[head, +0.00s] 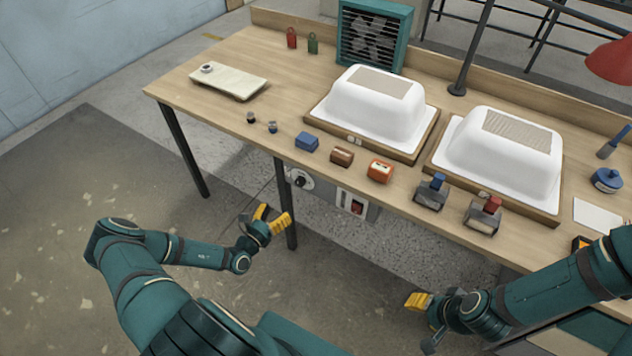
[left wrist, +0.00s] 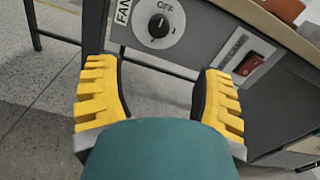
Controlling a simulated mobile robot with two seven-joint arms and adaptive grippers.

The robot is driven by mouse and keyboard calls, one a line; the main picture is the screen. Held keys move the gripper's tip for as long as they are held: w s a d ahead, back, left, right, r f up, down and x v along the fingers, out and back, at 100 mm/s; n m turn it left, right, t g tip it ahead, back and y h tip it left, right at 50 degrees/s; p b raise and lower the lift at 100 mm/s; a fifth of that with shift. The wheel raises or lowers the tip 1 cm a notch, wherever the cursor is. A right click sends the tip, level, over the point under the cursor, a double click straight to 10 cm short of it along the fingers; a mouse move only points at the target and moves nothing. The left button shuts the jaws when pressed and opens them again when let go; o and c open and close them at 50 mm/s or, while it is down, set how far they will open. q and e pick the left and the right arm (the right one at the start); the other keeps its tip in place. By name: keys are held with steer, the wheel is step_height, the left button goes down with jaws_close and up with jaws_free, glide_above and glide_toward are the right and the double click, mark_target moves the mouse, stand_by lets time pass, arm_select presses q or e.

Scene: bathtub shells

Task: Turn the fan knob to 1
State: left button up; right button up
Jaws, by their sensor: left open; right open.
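The fan knob (head: 299,181) is a round black dial on a light plate, on the grey panel under the table's front edge. In the left wrist view the knob (left wrist: 158,26) sits below the word OFF, beside a FAN label; its exact pointer setting is too small to tell. My left gripper (head: 272,217) has yellow fingers and is open and empty, a little in front of and below the knob. In the left wrist view its spread fingers (left wrist: 160,75) lie below the knob, not touching it. My right gripper (head: 418,302) is open, low at the front, away from the panel.
A red rocker switch (left wrist: 249,64) is right of the knob on the same panel. A table leg (head: 286,205) stands beside my left gripper. On the wooden table are a teal fan (head: 371,36), two white tub shells (head: 375,115) and several small blocks and tools.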

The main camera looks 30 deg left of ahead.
mark_target(298, 184)
arm_select(q)
steer(key=w, duration=0.4)
steer(key=w+b, duration=0.1)
steer(key=w, duration=0.4)
steer(key=w+b, duration=0.1)
steer(key=w, duration=0.3)
steer(key=shift+w+d, duration=0.35)
steer(key=shift+d, duration=0.05)
jaws_close()
